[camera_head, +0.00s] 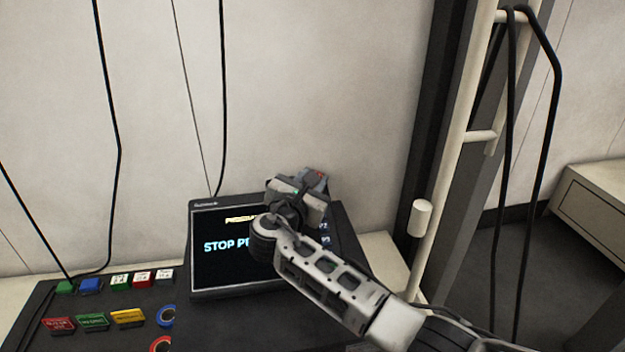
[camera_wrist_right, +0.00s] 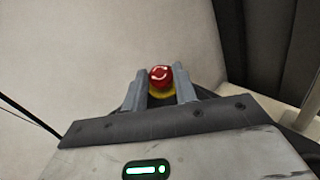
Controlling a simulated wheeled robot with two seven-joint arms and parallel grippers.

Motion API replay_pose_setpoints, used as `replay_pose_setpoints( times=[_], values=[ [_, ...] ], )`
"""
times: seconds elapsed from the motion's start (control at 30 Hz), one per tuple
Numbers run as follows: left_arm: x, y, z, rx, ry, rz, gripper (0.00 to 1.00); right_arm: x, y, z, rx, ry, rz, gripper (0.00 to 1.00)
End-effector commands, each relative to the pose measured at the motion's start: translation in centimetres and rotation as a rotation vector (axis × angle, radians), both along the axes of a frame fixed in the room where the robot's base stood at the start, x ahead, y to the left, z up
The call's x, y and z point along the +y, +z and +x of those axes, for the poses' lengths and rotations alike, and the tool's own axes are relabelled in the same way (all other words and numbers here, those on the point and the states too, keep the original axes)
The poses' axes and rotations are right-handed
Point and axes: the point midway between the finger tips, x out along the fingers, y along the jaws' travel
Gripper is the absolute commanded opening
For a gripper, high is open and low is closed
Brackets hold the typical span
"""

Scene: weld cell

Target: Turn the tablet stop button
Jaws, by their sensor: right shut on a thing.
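The tablet (camera_head: 215,275) stands tilted on the console, its dark screen showing text that begins "STOP PR", partly hidden by my right arm. The stop button (camera_wrist_right: 160,76) is a red knob with white arrows and a yellow ring, seen in the right wrist view between the fingers. My right gripper (camera_head: 315,176) is at the tablet's upper right corner and hides the button in the head view. In the right wrist view my right gripper (camera_wrist_right: 161,84) has a finger on each side of the button and is shut on it. My left gripper is not in view.
A dark control panel (camera_head: 105,301) with several coloured buttons lies left of the tablet. Black cables hang along the pale wall (camera_head: 310,80). A pale upright post with a rail (camera_head: 455,180) stands to the right, with a pale cabinet (camera_head: 595,205) beyond it.

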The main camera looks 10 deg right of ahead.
Motion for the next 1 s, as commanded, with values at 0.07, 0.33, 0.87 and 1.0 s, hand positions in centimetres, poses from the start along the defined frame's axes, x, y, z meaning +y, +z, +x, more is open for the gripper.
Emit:
replay_pose_setpoints(
  times=[0.07, 0.33, 0.87, 1.0],
  values=[
    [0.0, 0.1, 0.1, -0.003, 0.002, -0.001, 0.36, 0.0, -0.2, 0.0, 0.004, -0.001, 0.002, 0.05],
    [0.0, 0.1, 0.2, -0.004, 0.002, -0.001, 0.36, 0.0, -0.2, 0.0, 0.004, 0.0, 0.003, 0.34],
    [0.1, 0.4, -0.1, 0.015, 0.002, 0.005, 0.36, 0.9, 0.2, -1.4, 0.002, 0.003, 0.001, 0.5],
    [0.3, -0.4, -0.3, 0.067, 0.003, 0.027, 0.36, 2.5, 0.5, -3.9, 0.004, 0.004, 0.003, 0.5]
  ],
)
